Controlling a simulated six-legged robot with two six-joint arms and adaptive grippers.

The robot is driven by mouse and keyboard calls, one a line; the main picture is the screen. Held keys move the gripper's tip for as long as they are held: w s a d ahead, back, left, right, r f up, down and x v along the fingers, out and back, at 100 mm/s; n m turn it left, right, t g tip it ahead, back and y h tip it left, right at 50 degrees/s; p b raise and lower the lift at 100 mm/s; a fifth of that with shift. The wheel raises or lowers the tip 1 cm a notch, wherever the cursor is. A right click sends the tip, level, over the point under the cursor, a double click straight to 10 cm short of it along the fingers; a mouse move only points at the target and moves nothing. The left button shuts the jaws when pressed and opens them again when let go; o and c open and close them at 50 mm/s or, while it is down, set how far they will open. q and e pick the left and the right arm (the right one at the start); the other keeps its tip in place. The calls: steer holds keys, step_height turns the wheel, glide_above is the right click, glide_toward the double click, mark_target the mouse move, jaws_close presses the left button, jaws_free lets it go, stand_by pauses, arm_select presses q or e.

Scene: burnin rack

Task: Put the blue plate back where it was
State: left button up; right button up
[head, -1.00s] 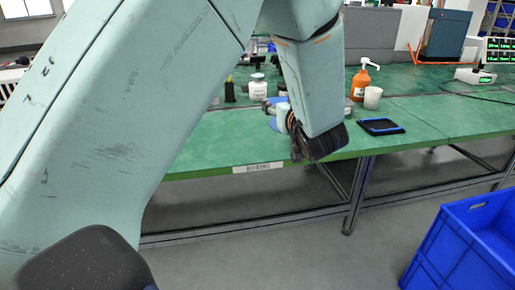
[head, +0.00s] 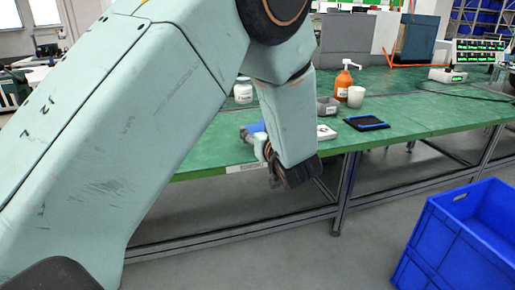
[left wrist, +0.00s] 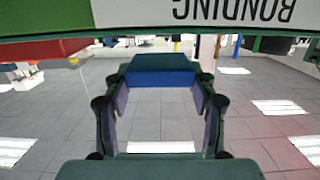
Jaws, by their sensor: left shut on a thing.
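My left gripper (head: 294,173) hangs just off the front edge of the green table, its jaws pointing down and mostly hidden behind my forearm in the head view. In the left wrist view, the fingers (left wrist: 160,120) are apart at the sides, and the blue plate (left wrist: 160,78) spans between their tips, seen as a blue face under a dark strip. It is held clear of the floor. In the head view the plate cannot be clearly made out. A blue item (head: 255,127) shows behind my wrist, partly hidden. My right gripper is not in view.
The green table (head: 420,116) carries a dark blue-edged pad (head: 367,122), an orange pump bottle (head: 344,82), a white cup (head: 356,97), a grey bin (head: 327,107) and a white jar (head: 243,93). A blue crate (head: 462,240) stands at the lower right. Open floor lies before the table.

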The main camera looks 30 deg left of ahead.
arm_select(q)
step_height(320, 180, down, 3)
steer(key=shift+d+f+b, duration=0.1)
steer(key=shift+d+b, duration=0.05)
steer(key=shift+b, duration=0.5)
steer(key=shift+s, duration=0.1)
steer(key=o, duration=0.6)
steer(key=shift+f, duration=0.1)
steer(key=o, duration=0.5)
steer(key=shift+r, duration=0.2)
